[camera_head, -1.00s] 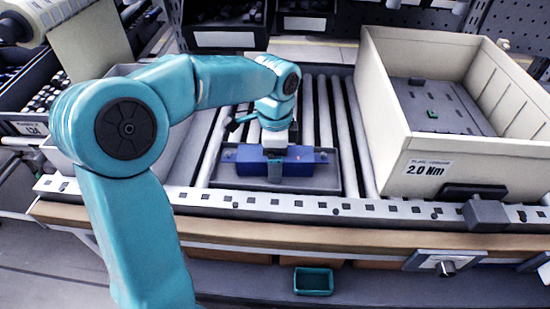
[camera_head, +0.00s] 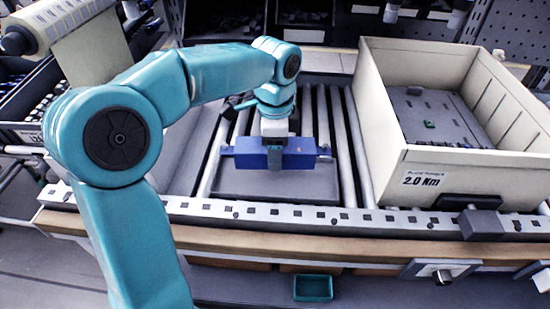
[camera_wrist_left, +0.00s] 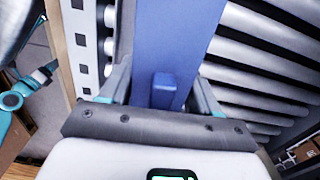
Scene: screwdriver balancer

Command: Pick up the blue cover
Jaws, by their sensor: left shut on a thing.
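The blue cover (camera_head: 245,153) is a long blue block at the middle of the head view. It is held above a grey tray (camera_head: 250,186) on the roller conveyor, with a gap to the tray's floor. My left gripper (camera_head: 275,156) is shut on the cover's middle from above. In the left wrist view the cover (camera_wrist_left: 175,35) runs away from the gripper (camera_wrist_left: 160,92), its small raised tab between the two fingers. My right gripper is in neither view.
A cream crate (camera_head: 470,172) labelled 2.0 Nm stands right of the tray, with a grey insert and small green part inside. A perforated rail (camera_head: 330,220) runs along the front. A small teal bin (camera_head: 313,287) sits below. Bare rollers lie between tray and crate.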

